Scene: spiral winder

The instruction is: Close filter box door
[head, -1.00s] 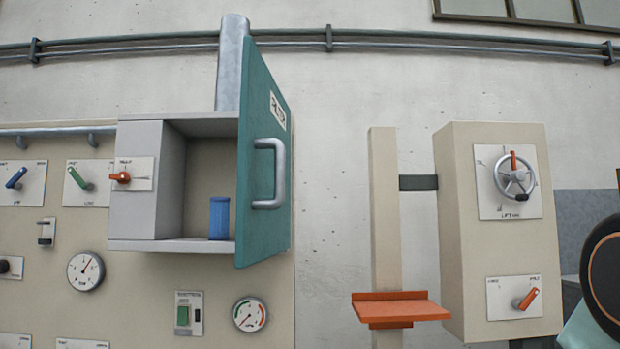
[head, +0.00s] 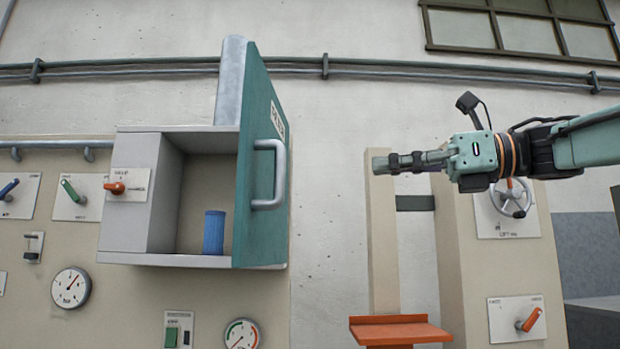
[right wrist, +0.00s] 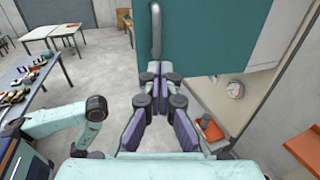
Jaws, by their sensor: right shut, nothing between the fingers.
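The filter box (head: 150,200) is a grey cabinet on the beige panel at the left of the head view. Its teal door (head: 258,215) stands swung open toward me, with a silver bar handle (head: 270,175) on its outer face. A blue cylindrical filter (head: 214,232) stands inside the box. My right gripper (head: 380,164) is shut and empty, to the right of the door and apart from it in the head view. In the right wrist view the shut fingertips (right wrist: 158,72) point toward the teal door (right wrist: 215,38) and its handle (right wrist: 156,30).
A beige post with an orange shelf (head: 400,330) stands below my right gripper. A beige lift box with a handwheel (head: 510,197) is behind my right arm. Pipes (head: 400,70) run along the wall. Tables (right wrist: 55,35) stand at left in the wrist view.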

